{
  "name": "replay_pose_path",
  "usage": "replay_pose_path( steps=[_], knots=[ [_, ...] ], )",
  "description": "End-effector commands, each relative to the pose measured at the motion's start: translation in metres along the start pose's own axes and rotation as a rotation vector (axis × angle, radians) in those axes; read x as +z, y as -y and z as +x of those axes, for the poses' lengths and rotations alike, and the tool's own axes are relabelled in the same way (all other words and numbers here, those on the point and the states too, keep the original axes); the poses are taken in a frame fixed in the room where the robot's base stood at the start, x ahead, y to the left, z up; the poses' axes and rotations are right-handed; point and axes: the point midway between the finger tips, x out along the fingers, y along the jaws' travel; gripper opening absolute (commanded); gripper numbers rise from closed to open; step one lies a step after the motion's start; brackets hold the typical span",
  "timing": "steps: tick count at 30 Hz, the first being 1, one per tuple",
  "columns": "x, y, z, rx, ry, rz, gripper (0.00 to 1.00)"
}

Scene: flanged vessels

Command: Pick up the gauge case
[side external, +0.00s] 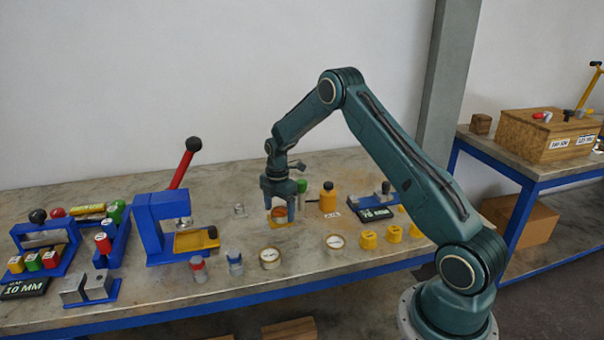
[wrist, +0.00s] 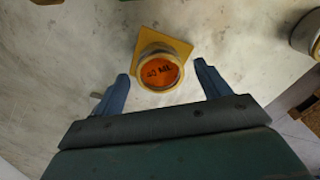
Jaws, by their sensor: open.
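A round, pale-walled case (wrist: 145,55) with an orange face marked in dark characters, which look like "40 ML", sits on a square yellow plate (wrist: 179,45). In the side view the orange piece (side external: 279,211) stands on the table, partly hidden by my fingers. My gripper (wrist: 162,72) is open, pointing down over it, one finger on each side. In the wrist view gaps show between the fingers and the case. Two round pieces with pale, dial-like faces, a left one (side external: 270,258) and a right one (side external: 335,242), lie nearer the front edge. I cannot tell for sure which is the gauge case.
An orange bottle (side external: 328,200) stands close right of my gripper. A blue press with a red lever (side external: 183,165) stands to the left. Small red-topped and blue-topped pieces (side external: 198,267) and yellow blocks (side external: 368,240) stand near the front.

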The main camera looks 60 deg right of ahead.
Motion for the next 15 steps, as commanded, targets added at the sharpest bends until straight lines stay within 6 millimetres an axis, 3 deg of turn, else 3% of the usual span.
replay_pose_path(
  steps=[5,15],
  knots=[
    [0.0001,0.0,0.0137,0.001,0.0,0.0,0.75],
    [0.0,-0.0001,0.0148,0.001,0.0,0.0,0.75]
  ],
)
